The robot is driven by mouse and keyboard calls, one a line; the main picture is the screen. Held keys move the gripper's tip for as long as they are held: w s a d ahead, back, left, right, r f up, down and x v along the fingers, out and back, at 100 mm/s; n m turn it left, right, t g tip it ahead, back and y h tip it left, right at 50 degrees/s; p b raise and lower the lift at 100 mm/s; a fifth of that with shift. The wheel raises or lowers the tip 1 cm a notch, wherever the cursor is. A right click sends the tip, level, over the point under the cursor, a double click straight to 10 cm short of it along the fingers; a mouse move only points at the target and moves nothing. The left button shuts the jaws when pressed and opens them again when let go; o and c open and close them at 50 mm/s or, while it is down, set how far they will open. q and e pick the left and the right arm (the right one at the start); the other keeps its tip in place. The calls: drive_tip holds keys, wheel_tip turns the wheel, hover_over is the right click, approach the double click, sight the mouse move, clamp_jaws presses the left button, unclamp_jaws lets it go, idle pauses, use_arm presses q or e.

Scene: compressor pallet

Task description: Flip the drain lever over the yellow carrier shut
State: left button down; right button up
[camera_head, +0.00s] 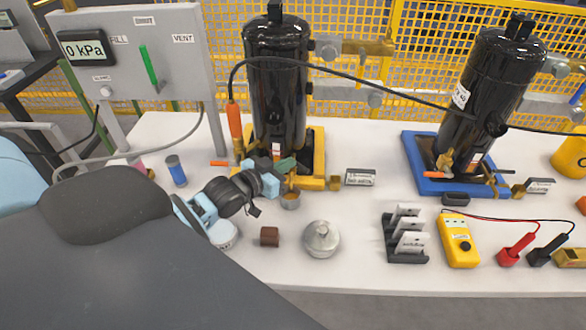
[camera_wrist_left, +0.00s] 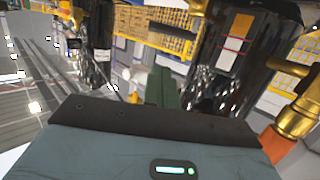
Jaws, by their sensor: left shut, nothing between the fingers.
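The yellow carrier (camera_head: 318,172) stands on the white table under a black compressor (camera_head: 277,85). My left gripper (camera_head: 287,165) is at the carrier's front, before the compressor's base. Its green fingers are shut and empty; they also show in the left wrist view (camera_wrist_left: 163,88). A short orange bar (camera_head: 220,163) sticks out level at the carrier's left side; I cannot tell whether it is the drain lever. My gripper and wrist cover part of the carrier's front. Brass fittings (camera_wrist_left: 300,110) show at the right of the left wrist view. My right gripper is not in view.
A small brass cup (camera_head: 290,200) is just below my left gripper. An orange-handled hose (camera_head: 235,122) hangs left of the compressor. A silver lidded pot (camera_head: 322,239) and a brown block (camera_head: 269,236) stand in front. A blue carrier (camera_head: 422,176) with another compressor is at right.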

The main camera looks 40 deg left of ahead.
use_arm(q)
drive_tip(key=shift+w+d+f, duration=0.1)
drive_tip(key=shift+w+f, duration=0.6)
drive_tip(key=shift+f, duration=0.15)
drive_tip(key=shift+w+d+f, duration=0.1)
drive_tip(key=shift+w+f, duration=0.55)
drive_tip(key=shift+f, duration=0.2)
drive_tip(key=shift+b, duration=0.3)
